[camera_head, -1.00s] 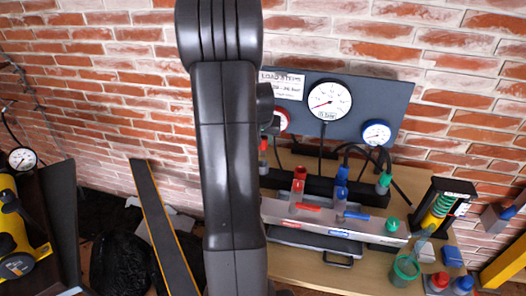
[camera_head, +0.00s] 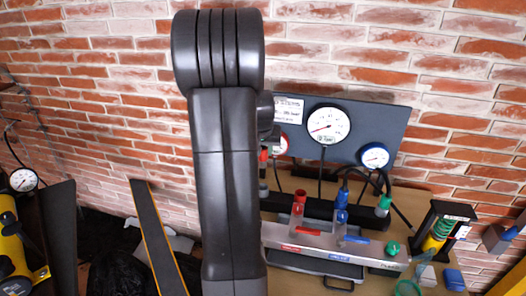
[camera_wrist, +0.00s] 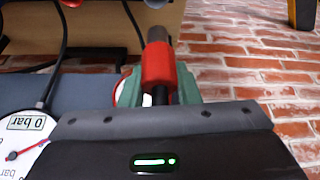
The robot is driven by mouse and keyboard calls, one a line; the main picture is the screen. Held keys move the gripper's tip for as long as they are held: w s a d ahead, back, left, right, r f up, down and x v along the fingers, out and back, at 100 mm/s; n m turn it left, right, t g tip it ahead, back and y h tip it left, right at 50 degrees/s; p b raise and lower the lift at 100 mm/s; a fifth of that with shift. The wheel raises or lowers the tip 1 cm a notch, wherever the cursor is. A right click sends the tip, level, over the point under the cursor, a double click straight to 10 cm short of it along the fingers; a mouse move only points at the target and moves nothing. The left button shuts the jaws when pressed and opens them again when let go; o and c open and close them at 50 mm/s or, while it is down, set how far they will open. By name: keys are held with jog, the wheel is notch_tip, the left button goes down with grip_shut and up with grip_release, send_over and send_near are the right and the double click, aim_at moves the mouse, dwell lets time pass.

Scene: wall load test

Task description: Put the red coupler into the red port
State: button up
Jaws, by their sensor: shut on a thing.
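In the wrist view my gripper (camera_wrist: 159,84) has green finger pads on both sides of the red coupler (camera_wrist: 157,65) and is shut on it. A grey metal tip (camera_wrist: 156,35) points away from the gripper, and a dark hose or stem shows at its near side. In the head view the arm hides most of the gripper. A red piece (camera_head: 264,155), likely the coupler, shows at the arm's right edge, above and left of the red port. The red port (camera_head: 299,197) stands upright on the silver manifold (camera_head: 328,246), apart from that piece.
Blue (camera_head: 341,200) and green (camera_head: 384,204) fittings with black hoses stand right of the red port. A dark gauge panel (camera_head: 360,118) rises behind, against the brick wall.

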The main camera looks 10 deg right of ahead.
jog(key=shift+r, duration=0.1)
jog(key=s+d, duration=0.4)
jog(key=d, duration=0.5)
jog(key=shift+d, duration=0.15)
dwell(0.7)
jog(key=d, duration=0.1)
jog(key=s+d, duration=0.1)
jog(key=d, duration=0.1)
jog(key=shift+s+d, duration=0.1)
dwell(0.4)
notch_tip(320, 180, down, 6)
jog(key=b, duration=0.4)
jog(key=shift+f+b, duration=0.25)
jog(key=shift+b, duration=0.1)
dwell(0.5)
jog(key=shift+f, duration=0.1)
dwell(0.4)
jog(key=shift+f+b, duration=0.65)
jog(key=shift+f, duration=0.1)
